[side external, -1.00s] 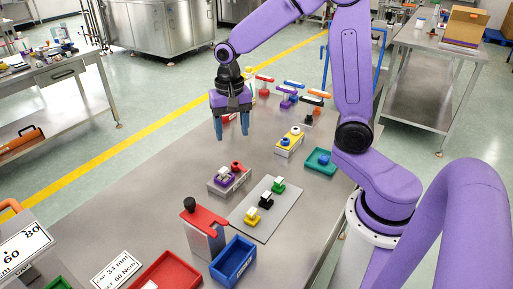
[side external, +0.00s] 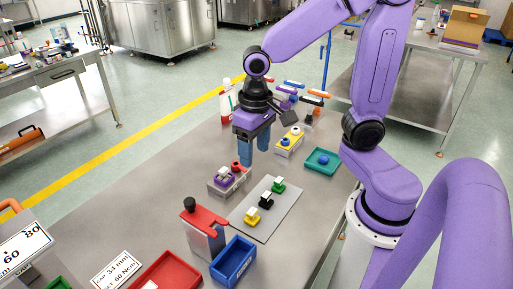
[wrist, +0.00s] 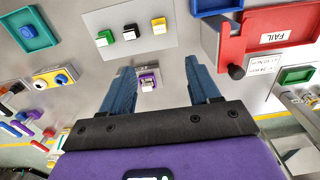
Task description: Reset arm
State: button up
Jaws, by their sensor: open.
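My gripper (side external: 256,147) is open and empty. It hangs over the steel table, above and just behind the grey block (side external: 228,181) that holds a purple part and a red part. In the wrist view my gripper (wrist: 163,85) shows its two blue fingers spread wide, with the block's purple part (wrist: 149,80) visible between them. The fingers look clear of the table. Part of the block is hidden by the gripper in the wrist view.
A grey plate (side external: 243,219) carries green, black and yellow parts. A red-topped stand (side external: 205,226), blue bin (side external: 234,262) and red tray (side external: 166,272) are in front. A teal tray (side external: 322,162), yellow-topped block (side external: 289,143) and white-red bottle (side external: 227,103) stand behind.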

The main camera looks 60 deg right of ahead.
jog(key=shift+s, duration=0.3)
jog(key=s+n, duration=1.2)
jog(key=s, duration=0.1)
jog(key=shift+d+n, duration=0.3)
jog(key=shift+d, duration=0.05)
